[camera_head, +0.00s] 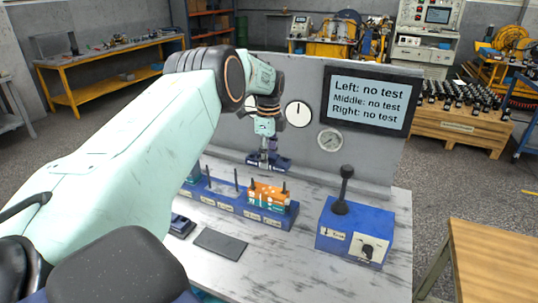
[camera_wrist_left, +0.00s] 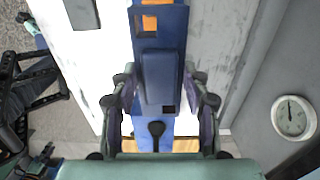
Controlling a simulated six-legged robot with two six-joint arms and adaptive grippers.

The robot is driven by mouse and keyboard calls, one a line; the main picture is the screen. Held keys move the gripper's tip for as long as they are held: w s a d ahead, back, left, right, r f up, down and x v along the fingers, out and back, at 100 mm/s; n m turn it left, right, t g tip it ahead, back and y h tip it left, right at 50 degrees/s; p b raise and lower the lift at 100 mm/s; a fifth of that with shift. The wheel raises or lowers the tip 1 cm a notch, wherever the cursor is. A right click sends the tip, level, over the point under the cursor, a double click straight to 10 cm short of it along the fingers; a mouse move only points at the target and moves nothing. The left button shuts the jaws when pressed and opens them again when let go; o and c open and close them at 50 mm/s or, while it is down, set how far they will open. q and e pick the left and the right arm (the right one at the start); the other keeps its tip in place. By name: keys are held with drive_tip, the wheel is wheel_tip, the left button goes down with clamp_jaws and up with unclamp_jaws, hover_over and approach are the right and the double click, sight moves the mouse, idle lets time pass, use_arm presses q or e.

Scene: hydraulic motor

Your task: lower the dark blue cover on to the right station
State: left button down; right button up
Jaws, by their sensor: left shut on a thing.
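The dark blue cover (camera_wrist_left: 158,78) is between the two fingers of my left gripper (camera_wrist_left: 165,100) in the wrist view. The gripper is shut on it. In the wrist view the cover overlaps the blue strip below, and I cannot tell the gap. An orange unit (camera_head: 268,194) sits at the right part of the rack; orange also shows in the wrist view (camera_wrist_left: 150,22). My right gripper is not in view.
A blue control box (camera_head: 350,240) with a black lever (camera_head: 344,190) and a knob stands right of the rack. A dark flat pad (camera_head: 220,243) lies in front. A grey panel behind carries gauges and a screen (camera_head: 368,100) reading "no test" for left, middle and right.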

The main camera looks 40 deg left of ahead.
use_arm(q)
drive_tip(key=shift+s+f+b, duration=0.2)
drive_tip(key=shift+f+b, duration=0.2)
drive_tip(key=shift+s+d+f+b, duration=0.15)
drive_tip(key=shift+d+f+b, duration=0.15)
drive_tip(key=shift+b, duration=0.1)
drive_tip(key=shift+w+f+b, duration=0.25)
drive_tip(key=shift+f+b, duration=0.1)
drive_tip(key=shift+f, duration=0.25)
drive_tip(key=shift+a+f+b, duration=0.25)
drive_tip(key=shift+f+b, duration=0.15)
drive_tip(key=shift+f, duration=0.25)
drive_tip(key=shift+s+f, duration=0.15)
drive_tip(key=shift+f, duration=0.15)
drive_tip(key=shift+d+f+b, duration=0.2)
drive_tip(key=shift+f+b, duration=0.2)
drive_tip(key=shift+b, duration=0.15)
drive_tip(key=shift+w+a+f+b, duration=0.1)
drive_tip(key=shift+f+b, duration=0.15)
drive_tip(key=shift+f, duration=0.25)
drive_tip(key=shift+w+a+f+b, duration=0.1)
drive_tip(key=shift+f+b, duration=0.1)
drive_tip(key=shift+f, duration=0.25)
drive_tip(key=shift+s+f+b, duration=0.1)
drive_tip(key=shift+f+b, duration=0.2)
drive_tip(key=shift+f, duration=0.05)
drive_tip(key=shift+d+f, duration=0.15)
drive_tip(key=shift+f, duration=0.1)
